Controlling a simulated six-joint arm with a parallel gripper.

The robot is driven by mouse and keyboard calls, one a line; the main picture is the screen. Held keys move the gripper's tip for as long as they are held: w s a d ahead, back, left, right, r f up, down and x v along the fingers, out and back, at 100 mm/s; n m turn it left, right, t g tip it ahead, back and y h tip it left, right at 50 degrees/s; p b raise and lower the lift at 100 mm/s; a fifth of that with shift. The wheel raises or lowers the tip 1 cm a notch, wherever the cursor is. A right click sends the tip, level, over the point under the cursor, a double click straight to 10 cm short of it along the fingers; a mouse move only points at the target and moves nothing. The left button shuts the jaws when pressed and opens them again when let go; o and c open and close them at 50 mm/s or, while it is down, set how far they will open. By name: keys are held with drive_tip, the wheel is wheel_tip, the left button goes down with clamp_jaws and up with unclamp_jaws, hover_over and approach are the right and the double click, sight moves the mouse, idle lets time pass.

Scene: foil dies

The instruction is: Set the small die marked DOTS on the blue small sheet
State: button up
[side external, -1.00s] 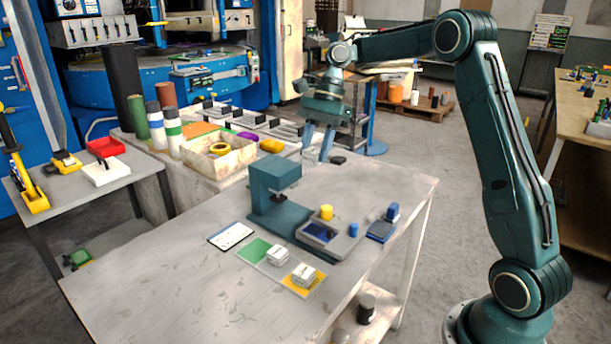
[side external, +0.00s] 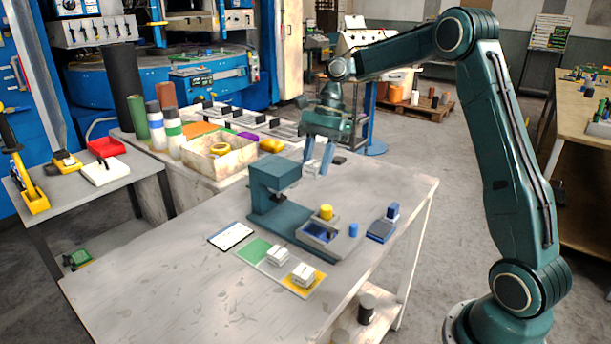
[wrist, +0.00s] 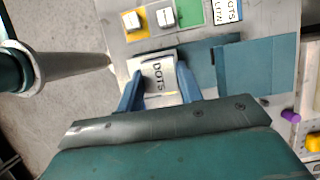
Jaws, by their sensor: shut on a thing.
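My gripper (side external: 318,166) is shut on a pale die marked DOTS (wrist: 158,77), whose lettering faces the wrist camera between the two blue fingers. The die also shows in the side view (side external: 312,167), held above the far part of the table behind the teal press. A dark blue square (side external: 321,231) lies in a grey tray beside the press. I cannot tell whether it is the small blue sheet. A green sheet (side external: 252,249) and a yellow sheet (side external: 315,285) lie on a strip nearer the front, with white blocks on the strip.
The teal press (side external: 272,195) stands mid-table, a tall obstacle. A yellow knob (side external: 326,212), a blue cylinder (side external: 353,229) and a blue pad (side external: 381,232) are around the tray. A printed card (side external: 231,235) lies at left. The table's front left is clear.

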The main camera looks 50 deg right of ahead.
hover_over(312, 231)
drive_tip(key=d, duration=0.1)
drive_tip(key=f, duration=1.1)
drive_tip(key=shift+d+f, duration=0.2)
drive_tip(key=shift+f, duration=0.1)
drive_tip(key=shift+f, duration=2.05)
drive_tip(key=shift+f, duration=0.15)
drive_tip(key=o, duration=0.8)
drive_tip(key=shift+o, duration=0.2)
wheel_tip(312, 231, up, 10)
drive_tip(key=d, duration=0.1)
